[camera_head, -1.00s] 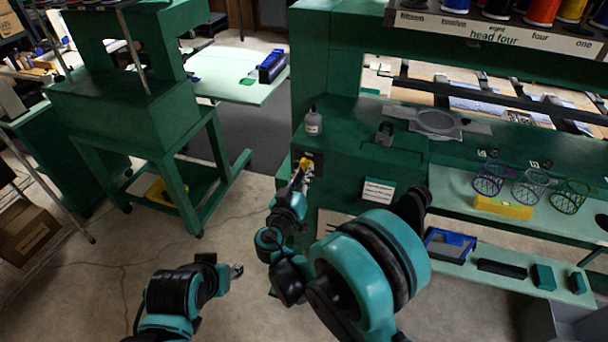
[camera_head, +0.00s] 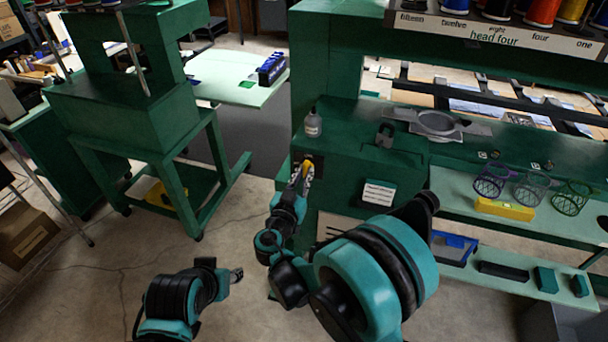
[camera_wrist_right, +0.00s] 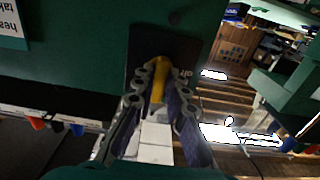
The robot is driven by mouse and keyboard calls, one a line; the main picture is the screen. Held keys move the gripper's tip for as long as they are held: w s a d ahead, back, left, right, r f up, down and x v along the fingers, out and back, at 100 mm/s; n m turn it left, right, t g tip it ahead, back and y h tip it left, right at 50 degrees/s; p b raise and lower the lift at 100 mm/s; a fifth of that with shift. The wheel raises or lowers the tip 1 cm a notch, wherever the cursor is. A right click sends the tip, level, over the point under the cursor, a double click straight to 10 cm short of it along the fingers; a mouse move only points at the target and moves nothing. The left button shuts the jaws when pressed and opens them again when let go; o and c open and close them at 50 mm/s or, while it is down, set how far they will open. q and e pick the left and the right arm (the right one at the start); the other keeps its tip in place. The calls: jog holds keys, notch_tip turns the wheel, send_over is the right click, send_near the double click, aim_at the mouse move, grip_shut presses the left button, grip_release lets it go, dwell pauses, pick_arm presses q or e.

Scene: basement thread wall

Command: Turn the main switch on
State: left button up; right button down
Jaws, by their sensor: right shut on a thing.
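The main switch has a yellow handle (camera_head: 308,168) on a dark plate on the end of the green machine housing. In the right wrist view, the yellow handle (camera_wrist_right: 159,78) stands out from its black plate (camera_wrist_right: 188,52), with pale lettering to its right that I cannot read surely. My right gripper (camera_head: 302,180) is at the switch. Its two fingers (camera_wrist_right: 160,95) are shut around the handle, one on each side. My left gripper (camera_head: 237,274) hangs low over the floor, away from the switch; its finger gap is too small to judge.
A white bottle (camera_head: 313,124) and a dark padlock-shaped piece (camera_head: 385,135) stand on the housing above the switch. A white label (camera_head: 379,193) is on its front. Wire baskets (camera_head: 490,181) and a yellow box (camera_head: 505,208) are on the shelf at right.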

jog(key=c, duration=1.5)
grip_release()
jog(key=shift+c, duration=0.2)
notch_tip(320, 180, up, 10)
